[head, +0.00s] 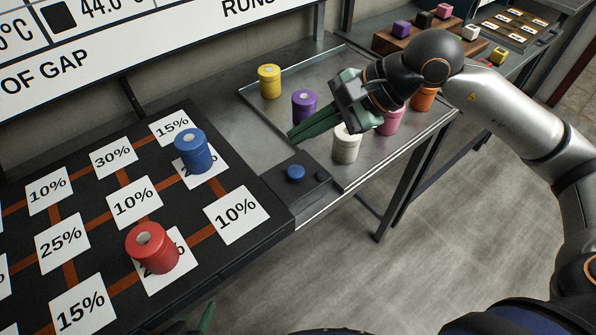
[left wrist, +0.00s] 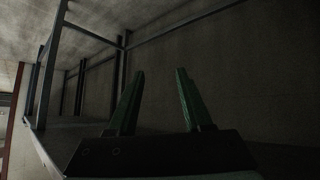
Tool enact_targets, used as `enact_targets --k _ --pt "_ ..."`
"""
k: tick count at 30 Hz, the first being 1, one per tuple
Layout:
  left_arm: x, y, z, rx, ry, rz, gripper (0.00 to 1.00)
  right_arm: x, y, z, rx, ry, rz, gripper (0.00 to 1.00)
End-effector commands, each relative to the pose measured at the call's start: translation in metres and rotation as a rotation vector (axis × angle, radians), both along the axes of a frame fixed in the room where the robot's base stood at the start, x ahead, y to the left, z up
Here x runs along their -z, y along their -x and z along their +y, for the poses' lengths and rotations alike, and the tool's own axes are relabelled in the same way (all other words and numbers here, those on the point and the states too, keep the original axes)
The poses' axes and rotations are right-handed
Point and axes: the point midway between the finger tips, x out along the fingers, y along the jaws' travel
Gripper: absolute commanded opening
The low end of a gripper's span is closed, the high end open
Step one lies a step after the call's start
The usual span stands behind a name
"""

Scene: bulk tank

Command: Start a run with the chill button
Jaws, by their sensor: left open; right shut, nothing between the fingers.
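A round blue button (head: 295,173) sits on a low dark box (head: 305,192) at the table's front edge, with a smaller dark button (head: 321,176) to its right. No label shows, so I cannot tell which is the chill button. My right gripper (head: 291,135) is shut and empty, its green fingertips a little behind and above the blue button, apart from it. My left gripper (head: 207,316) barely shows at the bottom edge of the head view. In the left wrist view its green fingers (left wrist: 160,75) are open with nothing between them.
A board of percentage cards (head: 120,205) holds a blue cylinder (head: 193,151) and a red cylinder (head: 152,248).

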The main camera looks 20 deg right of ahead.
Motion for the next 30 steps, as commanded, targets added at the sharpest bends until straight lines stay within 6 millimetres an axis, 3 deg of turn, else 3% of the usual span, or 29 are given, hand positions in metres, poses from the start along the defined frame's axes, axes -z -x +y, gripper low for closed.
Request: enact_targets --k 1,6,10,30 --pt "0.008 0.000 -0.001 0.002 0.001 -0.002 0.50 0.013 0.001 0.002 -0.002 0.000 0.002 0.00" --pt "0.019 -0.003 -0.001 0.002 0.004 -0.016 0.50 0.040 0.001 0.004 -0.003 -0.001 0.000 0.00" --pt "0.029 -0.002 0.002 -0.001 0.000 -0.017 0.50 0.051 -0.001 0.002 -0.001 -0.001 -0.001 0.00" --pt "0.033 0.005 0.008 -0.002 -0.011 -0.006 0.50 0.054 -0.002 0.001 -0.001 -0.001 -0.001 0.00"
